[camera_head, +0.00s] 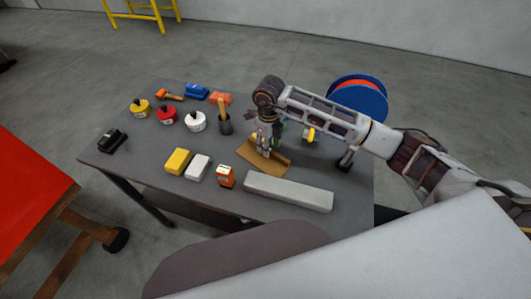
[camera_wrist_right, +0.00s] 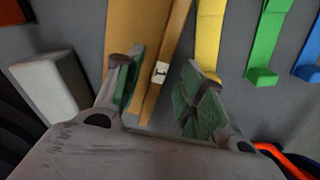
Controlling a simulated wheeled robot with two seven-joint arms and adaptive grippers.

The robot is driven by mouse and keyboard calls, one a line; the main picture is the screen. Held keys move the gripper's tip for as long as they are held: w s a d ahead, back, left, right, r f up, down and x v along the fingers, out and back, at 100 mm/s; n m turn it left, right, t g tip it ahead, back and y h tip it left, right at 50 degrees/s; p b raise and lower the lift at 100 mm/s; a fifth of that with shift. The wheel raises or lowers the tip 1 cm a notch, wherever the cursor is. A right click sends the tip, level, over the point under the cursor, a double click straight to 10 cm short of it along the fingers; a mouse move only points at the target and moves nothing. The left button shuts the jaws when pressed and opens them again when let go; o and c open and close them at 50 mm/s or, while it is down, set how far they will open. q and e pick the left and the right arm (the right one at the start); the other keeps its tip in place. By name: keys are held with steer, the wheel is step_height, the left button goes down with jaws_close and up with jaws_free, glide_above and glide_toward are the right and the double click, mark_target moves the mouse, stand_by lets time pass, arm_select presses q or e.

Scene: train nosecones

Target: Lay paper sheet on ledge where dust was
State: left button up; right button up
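A tan, sheet-like piece (camera_head: 259,159) lies on the grey table, under and beside my right gripper (camera_head: 264,150). In the right wrist view the tan piece (camera_wrist_right: 130,30) has a raised strip with a small white tag (camera_wrist_right: 160,72) marked 1. My right gripper's two green-padded fingers (camera_wrist_right: 161,88) are apart, one on each side of the strip; I see no contact. A long light-grey bar (camera_head: 288,191) lies along the table's front edge; I cannot tell whether it is the ledge. No dust is distinguishable. My left gripper is out of view.
A blue-orange reel (camera_head: 358,97) is behind my right arm. Yellow (camera_wrist_right: 208,40), green and blue strips lie right of the fingers.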

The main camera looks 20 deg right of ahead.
steer(key=shift+f, duration=1.15)
jaws_close()
